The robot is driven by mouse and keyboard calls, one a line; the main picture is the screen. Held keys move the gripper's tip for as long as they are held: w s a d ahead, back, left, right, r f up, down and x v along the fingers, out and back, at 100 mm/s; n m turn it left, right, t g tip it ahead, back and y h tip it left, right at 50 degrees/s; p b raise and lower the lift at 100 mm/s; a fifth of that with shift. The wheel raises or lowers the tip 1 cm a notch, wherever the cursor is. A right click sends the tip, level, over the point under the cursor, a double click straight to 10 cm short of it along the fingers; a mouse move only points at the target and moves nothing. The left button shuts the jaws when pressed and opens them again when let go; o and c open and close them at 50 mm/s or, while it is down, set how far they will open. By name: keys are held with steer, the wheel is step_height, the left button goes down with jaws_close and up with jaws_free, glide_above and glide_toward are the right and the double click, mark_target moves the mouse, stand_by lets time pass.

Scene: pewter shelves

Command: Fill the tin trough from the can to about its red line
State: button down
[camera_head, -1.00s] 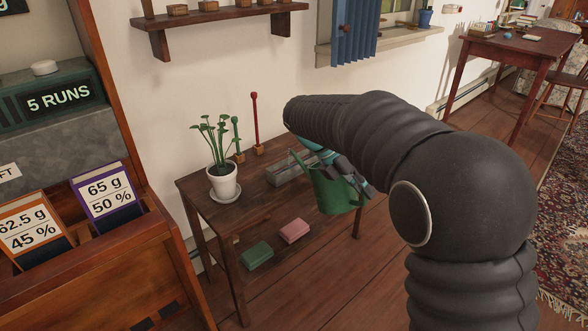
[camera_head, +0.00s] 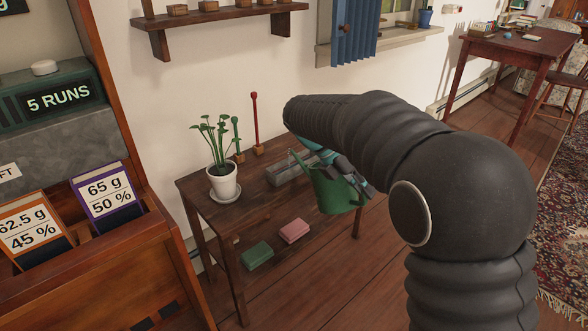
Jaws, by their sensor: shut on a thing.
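The grey tin trough (camera_head: 284,176) sits on the dark wooden table, near its back right. Its right part is hidden behind the can and my arm, and I cannot make out the red line or the water level. The green can (camera_head: 328,194) is held in my gripper (camera_head: 348,178) in front of and to the right of the trough. Its thin spout points up and left, over the trough's front side. The can looks close to upright. My gripper is shut on the can; its fingers are partly hidden by my arm.
A potted plant (camera_head: 222,180) stands on a saucer (camera_head: 224,197) at the table's left. A red stake (camera_head: 255,120) and a green stake (camera_head: 236,135) stand behind. Green (camera_head: 257,256) and pink (camera_head: 294,230) blocks lie on the lower shelf. The table's (camera_head: 245,212) front middle is clear.

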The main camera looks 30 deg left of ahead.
steer(key=shift+w+a+r+h, duration=0.1)
steer(key=shift+a+r+h, duration=0.05)
steer(key=shift+r, duration=0.5)
steer(key=shift+w+a+r+h, duration=0.1)
steer(key=shift+r+h, duration=0.05)
steer(key=shift+r, duration=0.5)
stand_by(2.2)
stand_by(0.7)
step_height(320, 180, down, 16)
steer(key=m+t+y+b, duration=0.1)
steer(key=y+b, duration=0.4)
steer(key=b, duration=0.9)
steer(key=shift+a+f+m+t+b, duration=0.2)
steer(key=shift+m+t+b, duration=0.1)
steer(key=shift+t, duration=0.3)
steer(key=shift+s, duration=0.1)
step_height(320, 180, up, 5)
steer(key=p, duration=0.5)
